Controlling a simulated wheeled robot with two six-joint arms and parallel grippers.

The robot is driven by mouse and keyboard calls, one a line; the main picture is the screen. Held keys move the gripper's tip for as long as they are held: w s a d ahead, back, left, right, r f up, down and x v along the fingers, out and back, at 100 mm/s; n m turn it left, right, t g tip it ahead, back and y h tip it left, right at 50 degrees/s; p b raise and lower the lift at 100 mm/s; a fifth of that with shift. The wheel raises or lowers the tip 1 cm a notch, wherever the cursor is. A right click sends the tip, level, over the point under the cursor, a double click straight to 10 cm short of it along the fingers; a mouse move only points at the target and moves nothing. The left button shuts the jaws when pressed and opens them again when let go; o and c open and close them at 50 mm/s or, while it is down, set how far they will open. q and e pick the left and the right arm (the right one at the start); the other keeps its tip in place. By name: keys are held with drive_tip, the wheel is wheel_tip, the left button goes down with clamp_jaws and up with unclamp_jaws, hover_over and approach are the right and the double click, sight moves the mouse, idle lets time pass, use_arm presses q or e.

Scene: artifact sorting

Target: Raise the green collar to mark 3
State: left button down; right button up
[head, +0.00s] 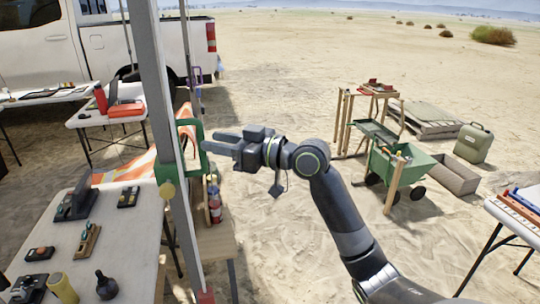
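The green collar (167,170) sits around a tall grey pole (155,90) at left of centre, with a round yellow knob below it and a green loop handle on its right side. My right gripper (210,141) comes in from the right with its fingers pointing left at the handle. Its two fingers show a gap between them, and the tips are close to the handle's right bar. I cannot tell whether they touch it. No numbered marks can be read on the pole. My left gripper is out of view.
A grey table (130,240) with small tools and a dark flask stands at lower left. A spray-can-like bottle (214,200) stands behind the pole. A second thin pole (187,60) rises nearby. A green cart (400,165) and a jerrycan (473,143) are right. Open sand lies between.

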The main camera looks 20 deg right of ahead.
drive_tip(key=b+v, duration=0.4)
drive_tip(key=v, duration=0.9)
drive_tip(key=shift+a, duration=0.1)
idle(0.3)
